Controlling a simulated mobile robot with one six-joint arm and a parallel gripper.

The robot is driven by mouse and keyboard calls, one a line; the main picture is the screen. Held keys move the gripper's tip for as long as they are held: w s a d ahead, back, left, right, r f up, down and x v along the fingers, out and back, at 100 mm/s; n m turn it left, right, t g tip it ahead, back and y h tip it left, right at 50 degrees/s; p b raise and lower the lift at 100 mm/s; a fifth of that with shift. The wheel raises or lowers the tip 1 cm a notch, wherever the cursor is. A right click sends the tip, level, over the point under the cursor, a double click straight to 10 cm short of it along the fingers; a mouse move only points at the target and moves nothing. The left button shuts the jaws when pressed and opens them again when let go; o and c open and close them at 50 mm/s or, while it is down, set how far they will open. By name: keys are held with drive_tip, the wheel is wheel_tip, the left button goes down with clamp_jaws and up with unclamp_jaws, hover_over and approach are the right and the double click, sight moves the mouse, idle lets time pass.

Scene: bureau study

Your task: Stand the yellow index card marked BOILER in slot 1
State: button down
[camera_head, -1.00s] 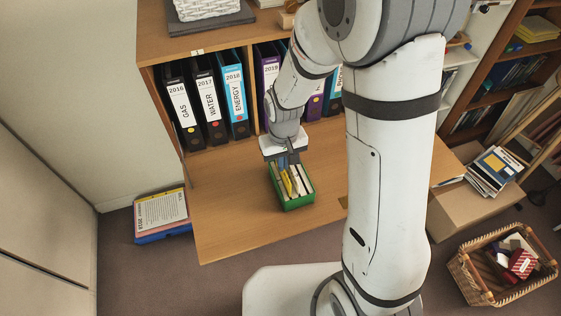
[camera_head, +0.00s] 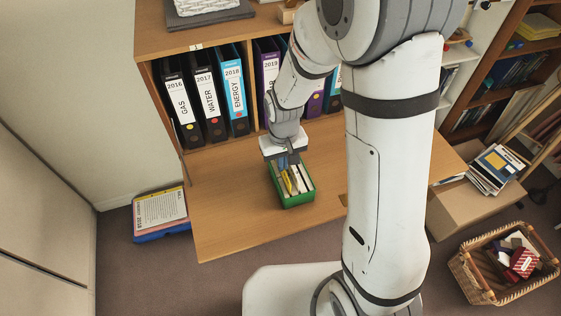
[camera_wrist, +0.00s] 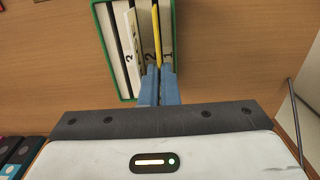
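A green box (camera_head: 299,203) stands on the desk with upright cards and dividers in it. It also shows in the wrist view (camera_wrist: 98,40), where dividers marked 1 and 2 can be read. The yellow card (camera_wrist: 156,38) stands in the box between the 2 and 1 marks, its near end between my blue fingertips; it also shows in the head view (camera_head: 287,182). My gripper (camera_wrist: 158,88) looks shut on this card, at the box's far end in the head view (camera_head: 288,160). The word on the card and its lower edge are hidden.
Binders (camera_head: 208,98) stand on the shelf behind the desk (camera_head: 225,215). The desk is clear left of the box. A paper stack (camera_head: 495,168) lies on a cardboard box at right, and a wicker basket (camera_head: 470,285) is on the floor.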

drive_tip(key=shift+f, duration=0.25)
drive_tip(key=c, duration=2.1)
unclamp_jaws()
drive_tip(key=o, duration=0.4)
drive_tip(key=shift+o, duration=0.6)
drive_tip(key=o, duration=0.4)
drive_tip(key=shift+o, duration=0.2)
drive_tip(key=shift+r, duration=0.15)
drive_tip(key=shift+w+r+p, duration=0.1)
drive_tip(key=shift+r+p, duration=2.55)
drive_tip(key=shift+r, duration=1.25)
